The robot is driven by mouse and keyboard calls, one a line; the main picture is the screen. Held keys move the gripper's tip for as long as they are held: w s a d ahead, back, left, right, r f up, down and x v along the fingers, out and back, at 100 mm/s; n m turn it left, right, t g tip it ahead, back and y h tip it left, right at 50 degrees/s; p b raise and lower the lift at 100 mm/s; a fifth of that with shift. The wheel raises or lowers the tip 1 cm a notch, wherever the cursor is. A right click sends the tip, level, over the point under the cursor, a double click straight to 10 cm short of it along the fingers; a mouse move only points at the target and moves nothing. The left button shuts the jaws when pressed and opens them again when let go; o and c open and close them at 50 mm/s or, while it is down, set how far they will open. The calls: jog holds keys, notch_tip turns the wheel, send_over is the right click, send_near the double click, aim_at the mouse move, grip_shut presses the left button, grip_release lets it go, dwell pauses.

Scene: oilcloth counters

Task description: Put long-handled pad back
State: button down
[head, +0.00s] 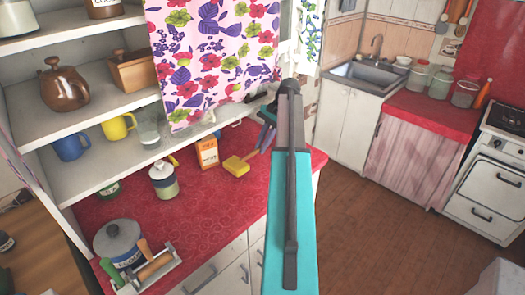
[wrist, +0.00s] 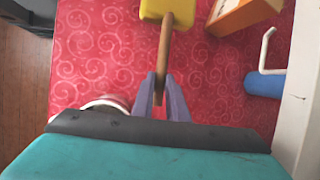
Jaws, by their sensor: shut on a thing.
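The long-handled pad has a yellow block head (head: 238,165) and a thin wooden handle. In the head view it is over the red counter, beside an orange and white box. My gripper (head: 267,138) is at the handle's far end, partly hidden by my arm. In the wrist view the yellow pad (wrist: 168,11) is at the top edge, cut off, and its handle runs down between the purple fingers of my gripper (wrist: 166,98). The fingers are shut on the handle. I cannot tell whether the pad touches the counter.
The orange box (head: 208,152) stands close to the pad. A blue roller-like thing with a white wire (wrist: 264,84) lies at right in the wrist view. A lidded jar (head: 163,181) and a floral curtain (head: 215,55) are near. The red counter (head: 215,215) is clear in front.

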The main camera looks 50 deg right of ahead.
jog(key=shift+f, duration=0.15)
jog(key=shift+f+p, duration=0.9)
jog(key=shift+f, duration=0.7)
jog(key=c, duration=2)
grip_release()
jog(key=shift+r, duration=0.1)
jog(key=shift+b+v, duration=1.15)
jog(key=shift+v, duration=2.5)
jog(key=shift+a, duration=0.15)
